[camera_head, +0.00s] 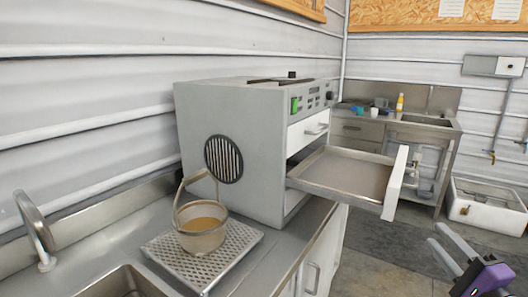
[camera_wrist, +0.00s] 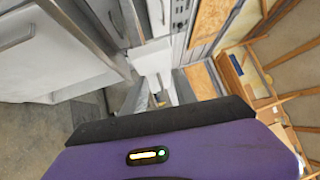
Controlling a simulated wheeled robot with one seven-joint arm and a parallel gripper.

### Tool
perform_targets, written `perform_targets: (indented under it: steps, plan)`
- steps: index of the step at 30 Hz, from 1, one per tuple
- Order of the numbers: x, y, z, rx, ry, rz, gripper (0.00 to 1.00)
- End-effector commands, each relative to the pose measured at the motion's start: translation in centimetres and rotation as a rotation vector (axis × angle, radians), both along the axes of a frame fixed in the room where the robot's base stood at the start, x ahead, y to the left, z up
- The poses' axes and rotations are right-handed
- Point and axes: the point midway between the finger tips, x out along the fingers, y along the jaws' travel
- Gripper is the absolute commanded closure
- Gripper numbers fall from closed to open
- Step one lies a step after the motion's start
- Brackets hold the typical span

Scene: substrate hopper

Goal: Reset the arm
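My gripper (camera_head: 434,232) is at the lower right in the head view. Its two grey fingers point up and left, with a visible gap between them and nothing held there. Its purple and black body fills the bottom of the wrist view. The gripper is in front of and to the right of a large grey machine (camera_head: 233,110), clear of its pulled-out tray (camera_head: 345,172). The rest of my arm is outside the head view.
A handled bucket (camera_head: 202,238) with tan contents stands on a perforated plate (camera_head: 237,244) on the steel counter, by a tap (camera_head: 35,228). A sink unit (camera_head: 415,130) and a white bin (camera_head: 487,207) are behind. Some floor between is free.

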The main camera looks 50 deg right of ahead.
Motion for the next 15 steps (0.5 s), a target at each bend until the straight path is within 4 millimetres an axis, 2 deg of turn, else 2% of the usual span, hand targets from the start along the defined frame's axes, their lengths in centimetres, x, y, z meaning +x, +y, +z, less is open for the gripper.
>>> perform_targets:
  steps: [4, 9, 15]
  plan:
    - [-1.0, -1.1, 0.2, -0.068, 0.069, -0.087, 0.66]
    - [-1.8, -1.8, -0.6, -0.146, 0.191, -0.189, 0.66]
    - [-0.6, -0.8, -2.9, -0.255, 0.403, -0.259, 0.66]
